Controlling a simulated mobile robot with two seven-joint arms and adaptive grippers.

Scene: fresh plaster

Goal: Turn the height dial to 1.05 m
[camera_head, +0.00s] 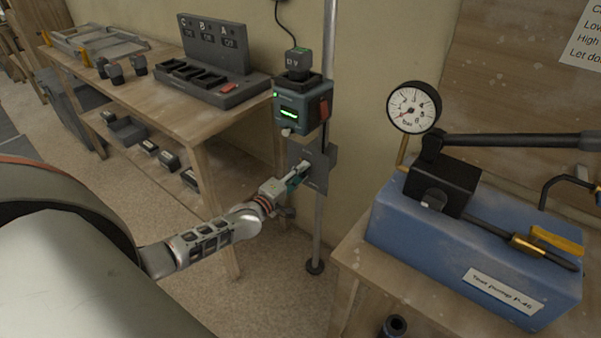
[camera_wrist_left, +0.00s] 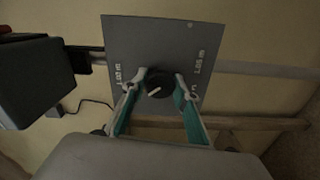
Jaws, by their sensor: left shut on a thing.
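The height dial (camera_wrist_left: 158,83) is a small black knob with a white pointer line, on a grey plate (camera_wrist_left: 165,37). In the left wrist view the line is slanted, and its pointing end is hard to tell. A "1.05 m" label is on the plate's right side; another label on the left is hard to read. In the head view the plate (camera_head: 319,178) is fixed to an upright pole. My left gripper (camera_head: 301,174) is at the plate, its fingers (camera_wrist_left: 163,84) on either side of the knob and shut on it. My right gripper is out of view.
A blue-grey device (camera_head: 301,112) with a green display is on the pole above the plate. A blue test pump (camera_head: 400,226) with a gauge (camera_head: 414,107) stands on the right bench. A wooden workbench (camera_head: 190,115) at the left holds a dark rack (camera_head: 212,70).

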